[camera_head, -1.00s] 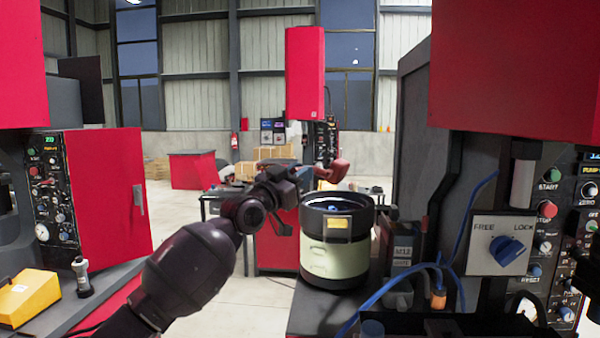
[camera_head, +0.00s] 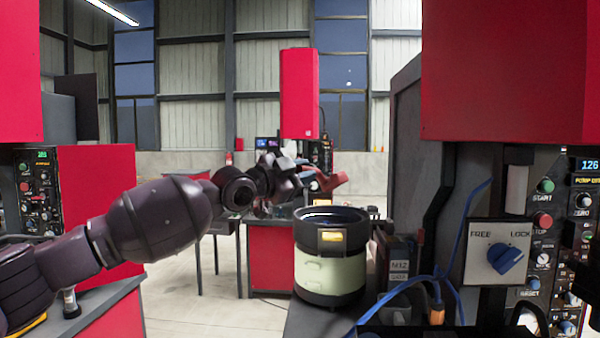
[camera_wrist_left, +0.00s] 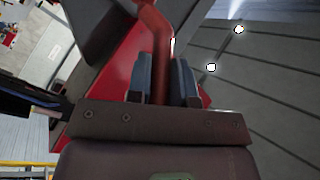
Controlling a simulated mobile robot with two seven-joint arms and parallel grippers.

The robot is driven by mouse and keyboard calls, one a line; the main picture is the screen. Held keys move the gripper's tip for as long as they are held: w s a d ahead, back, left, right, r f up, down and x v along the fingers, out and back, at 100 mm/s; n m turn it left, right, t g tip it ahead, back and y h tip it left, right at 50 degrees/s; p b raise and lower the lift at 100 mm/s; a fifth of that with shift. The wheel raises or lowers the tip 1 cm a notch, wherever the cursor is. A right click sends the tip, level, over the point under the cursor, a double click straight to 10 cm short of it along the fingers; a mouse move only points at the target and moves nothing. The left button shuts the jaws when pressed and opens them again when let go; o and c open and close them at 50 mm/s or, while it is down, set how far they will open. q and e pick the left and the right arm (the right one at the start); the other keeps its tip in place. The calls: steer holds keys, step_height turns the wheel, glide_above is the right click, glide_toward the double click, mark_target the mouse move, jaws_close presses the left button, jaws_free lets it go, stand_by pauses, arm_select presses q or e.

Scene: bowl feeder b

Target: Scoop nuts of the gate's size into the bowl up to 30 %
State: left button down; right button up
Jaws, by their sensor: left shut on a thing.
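My left gripper (camera_head: 298,181) is shut on the handle of a red scoop (camera_head: 331,181). The scoop is above the back left of the bowl's rim, apart from it as far as I can tell. In the left wrist view the two grey-blue fingers (camera_wrist_left: 161,80) clamp the red handle (camera_wrist_left: 158,30); the scoop's far end is out of that view. The bowl (camera_head: 330,270) is a round drum with a dark rim and a pale green band, upright on a dark bench. Its inside barely shows, and I see no nuts. My right gripper is not in view.
A FREE/LOCK panel with a blue knob (camera_head: 506,259) and a control panel with a display reading 126 (camera_head: 587,164) stand at right. Blue cables (camera_head: 400,290) and a box marked M12 (camera_head: 398,267) are right of the bowl. A red cabinet overhangs at upper right.

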arm_select(q)
steer(key=shift+s+d+r+m+p, duration=0.1)
steer(key=shift+r+m+p, duration=0.4)
steer(key=shift+r+p, duration=0.3)
steer(key=shift+m+g+p, duration=0.3)
steer(key=shift+p, duration=0.3)
steer(key=shift+d+r+m+y+p, duration=0.1)
steer(key=shift+d+m+y+p, duration=0.2)
steer(key=shift+p, duration=0.5)
steer(key=shift+s+d+r+m+g+y, duration=0.15)
steer(key=shift+r+m+g+y, duration=0.2)
steer(key=shift+m, duration=0.45)
steer(key=shift+s+d+r+m+g+y, duration=0.15)
steer(key=shift+r+m+y, duration=0.1)
steer(key=shift+m, duration=0.2)
steer(key=shift+w+d+r+m+g+y, duration=0.1)
steer(key=shift+r+m, duration=0.1)
steer(key=shift+m, duration=0.25)
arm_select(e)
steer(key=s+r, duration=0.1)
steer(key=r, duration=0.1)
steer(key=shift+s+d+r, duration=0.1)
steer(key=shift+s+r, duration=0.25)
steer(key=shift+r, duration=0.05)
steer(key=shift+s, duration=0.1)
